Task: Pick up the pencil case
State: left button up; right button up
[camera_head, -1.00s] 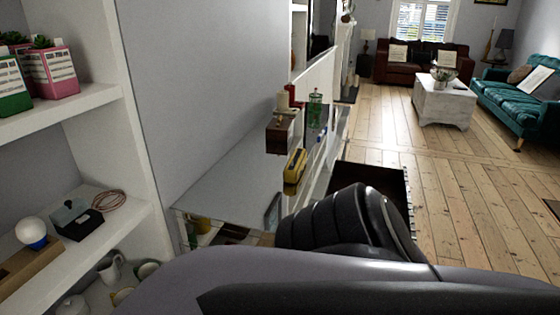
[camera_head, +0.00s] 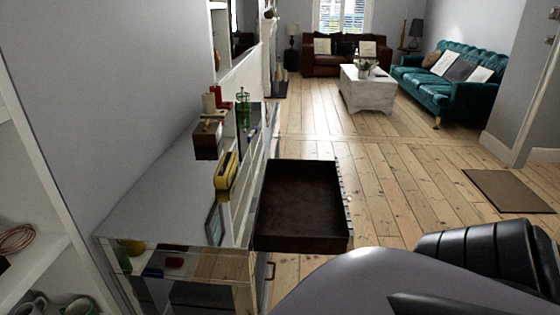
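A yellow oblong thing (camera_head: 226,171) with dark markings lies on the mirrored cabinet top (camera_head: 160,200); it may be the pencil case, but I cannot tell for sure. Nothing else in view is clearly a pencil case. An open drawer (camera_head: 297,192) with a dark brown inside juts out from the cabinet, and it looks empty. Neither of my grippers is in view. A dark, ribbed part of my own arm covers the lower right of the head view, apart from the yellow thing.
A wooden box (camera_head: 207,140), a red object (camera_head: 209,103) and a green glass item (camera_head: 243,108) stand behind the yellow thing. A white shelf (camera_head: 30,225) is at the left. Floorboards (camera_head: 410,190) right of the drawer are clear up to a brown mat (camera_head: 512,190).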

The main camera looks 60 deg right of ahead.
aim_at(223, 177)
jog(key=z, duration=1.3)
